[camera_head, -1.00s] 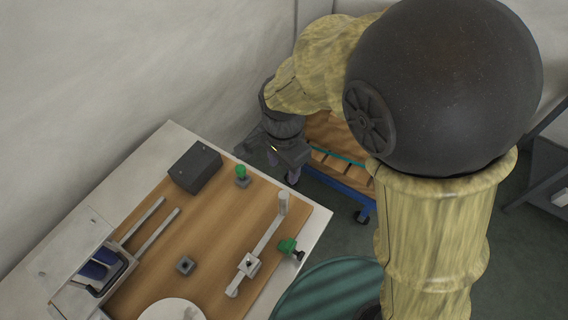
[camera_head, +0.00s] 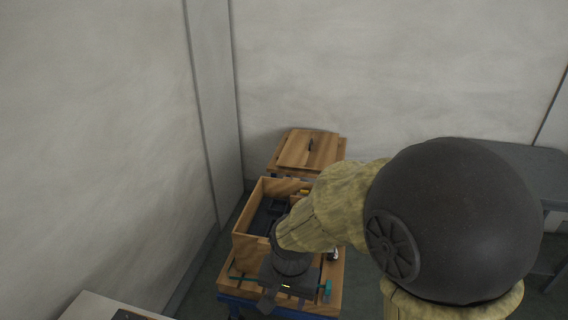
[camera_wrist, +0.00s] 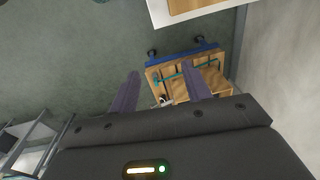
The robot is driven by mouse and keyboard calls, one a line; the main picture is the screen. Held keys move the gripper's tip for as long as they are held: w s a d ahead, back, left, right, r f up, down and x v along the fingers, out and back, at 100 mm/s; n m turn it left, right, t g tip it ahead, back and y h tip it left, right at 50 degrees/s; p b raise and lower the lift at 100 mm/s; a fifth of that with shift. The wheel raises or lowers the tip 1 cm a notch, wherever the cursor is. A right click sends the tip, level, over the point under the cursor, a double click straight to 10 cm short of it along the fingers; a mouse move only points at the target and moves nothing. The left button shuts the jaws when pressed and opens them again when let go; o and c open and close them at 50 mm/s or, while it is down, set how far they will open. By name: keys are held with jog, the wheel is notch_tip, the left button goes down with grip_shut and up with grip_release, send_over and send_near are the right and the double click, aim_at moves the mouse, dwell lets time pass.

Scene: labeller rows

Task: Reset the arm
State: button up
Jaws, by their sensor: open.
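My gripper (camera_wrist: 160,74) is open, with its two dark fingers spread apart and nothing between them in the wrist view. In the head view the dark wrist and gripper body (camera_head: 283,275) hang in front of the wooden cart, and the fingertips cannot be made out clearly. My arm reaches in from the right.
A wooden cart (camera_wrist: 211,76) on a blue wheeled base has an open wooden box (camera_head: 247,238) holding dark items. A wooden lidded box (camera_head: 296,152) stands behind. A white table corner (camera_head: 88,306) is lower left. Walls close the left and back; a grey bench (camera_head: 530,165) stands right.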

jog(key=s+d+n+t, duration=0.1)
jog(key=s+d+n, duration=0.1)
jog(key=d, duration=1.3)
jog(key=shift+r+n+t+h, duration=0.25)
jog(key=shift+n+t+h, duration=0.05)
jog(key=shift+n, duration=0.2)
jog(key=shift+a, duration=0.1)
